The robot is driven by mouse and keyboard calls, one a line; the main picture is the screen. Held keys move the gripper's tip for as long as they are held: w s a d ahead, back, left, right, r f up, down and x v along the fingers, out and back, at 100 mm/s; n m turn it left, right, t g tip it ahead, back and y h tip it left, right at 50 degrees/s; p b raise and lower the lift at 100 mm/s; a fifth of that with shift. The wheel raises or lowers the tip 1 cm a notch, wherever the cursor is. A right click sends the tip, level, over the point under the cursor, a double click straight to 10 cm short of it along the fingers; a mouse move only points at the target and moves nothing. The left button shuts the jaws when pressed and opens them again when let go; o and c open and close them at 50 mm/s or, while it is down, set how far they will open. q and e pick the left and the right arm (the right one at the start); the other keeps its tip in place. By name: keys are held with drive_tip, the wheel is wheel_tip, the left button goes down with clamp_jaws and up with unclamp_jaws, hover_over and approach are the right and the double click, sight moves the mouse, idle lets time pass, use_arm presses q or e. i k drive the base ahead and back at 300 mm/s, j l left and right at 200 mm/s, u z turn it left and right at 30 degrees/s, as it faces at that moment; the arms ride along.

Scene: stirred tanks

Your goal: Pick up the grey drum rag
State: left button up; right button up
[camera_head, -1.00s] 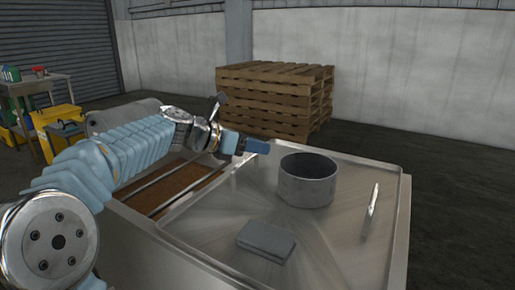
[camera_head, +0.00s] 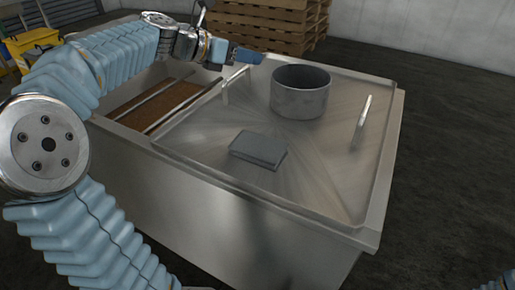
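The grey drum rag (camera_head: 258,150) is a flat, folded grey pad. It lies on the metal lid of the tank, left of and nearer than the round collar. My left gripper (camera_head: 246,56) has blue finger pads and hangs over the far left edge of the lid, well apart from the rag. Its fingers are seen from the side, so whether they are open is unclear. Nothing is visible held in it. My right gripper does not show; only a bit of what looks like my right arm is at the lower right corner.
A round grey collar (camera_head: 300,95) rises from the lid (camera_head: 325,180). Upright metal handles (camera_head: 364,112) stand at the lid's right and far left. An open bay with brown contents (camera_head: 172,105) lies left. Wooden pallets (camera_head: 270,28) stand behind. The lid around the rag is clear.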

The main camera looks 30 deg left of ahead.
sight(269, 153)
drive_tip(key=k+j, duration=0.5)
drive_tip(key=k, duration=0.15)
drive_tip(key=k+j, duration=0.55)
drive_tip(key=k, duration=0.15)
